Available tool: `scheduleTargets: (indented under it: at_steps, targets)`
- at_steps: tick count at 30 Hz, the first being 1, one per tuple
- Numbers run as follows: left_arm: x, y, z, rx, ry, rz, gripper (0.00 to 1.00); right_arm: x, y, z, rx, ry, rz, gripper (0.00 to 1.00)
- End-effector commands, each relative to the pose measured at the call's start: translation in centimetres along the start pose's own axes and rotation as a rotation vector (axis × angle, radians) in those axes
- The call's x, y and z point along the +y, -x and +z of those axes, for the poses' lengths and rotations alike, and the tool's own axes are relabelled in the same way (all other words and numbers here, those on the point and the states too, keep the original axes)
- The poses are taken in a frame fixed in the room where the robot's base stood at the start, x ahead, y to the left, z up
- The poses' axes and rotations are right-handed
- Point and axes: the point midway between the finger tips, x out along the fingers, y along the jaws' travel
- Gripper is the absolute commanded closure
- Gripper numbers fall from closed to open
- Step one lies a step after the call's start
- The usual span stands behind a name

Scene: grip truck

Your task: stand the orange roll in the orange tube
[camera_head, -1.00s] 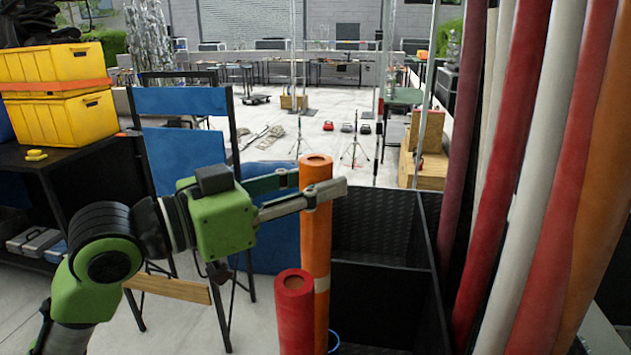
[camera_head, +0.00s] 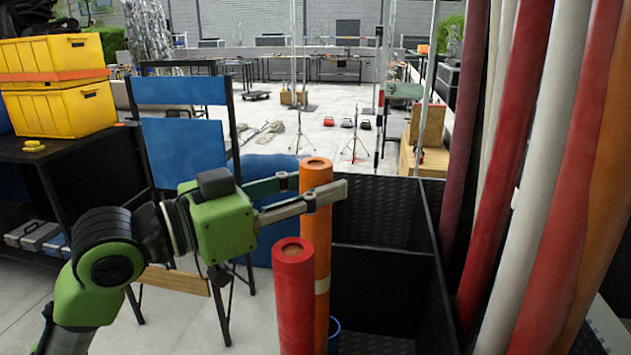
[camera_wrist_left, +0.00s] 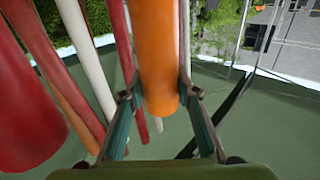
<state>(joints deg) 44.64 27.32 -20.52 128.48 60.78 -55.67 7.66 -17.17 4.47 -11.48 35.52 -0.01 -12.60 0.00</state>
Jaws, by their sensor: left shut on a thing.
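The orange roll (camera_head: 315,235) is upright in the head view, with a pale band low on its side. My left gripper (camera_head: 318,192) is shut around it near its top. In the left wrist view the orange roll (camera_wrist_left: 156,55) sits between the two fingers (camera_wrist_left: 158,100). Its lower end is hidden behind a red roll in the head view. I cannot make out the orange tube in either view. My right gripper is not in view.
The red roll (camera_head: 294,300) stands upright just in front of the orange roll. A black open box with compartments (camera_head: 385,245) is to the right, beside a blue rim (camera_head: 334,326). Tall red, white and orange rolls (camera_head: 540,170) crowd the right side. A blue-panelled chair (camera_head: 185,155) stands behind my left arm.

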Motion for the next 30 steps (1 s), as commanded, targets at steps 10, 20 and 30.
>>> scheduleTargets:
  at_steps: [10,20,30]
  targets:
    - [0.0,0.0,1.8,0.004,-0.002,0.000,1.00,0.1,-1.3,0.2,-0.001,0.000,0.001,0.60]
    - [0.0,0.0,3.3,0.004,-0.002,-0.001,1.00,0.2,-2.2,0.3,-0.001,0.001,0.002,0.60]
    - [0.0,0.0,3.9,0.004,-0.002,-0.001,1.00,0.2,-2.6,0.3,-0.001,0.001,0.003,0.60]
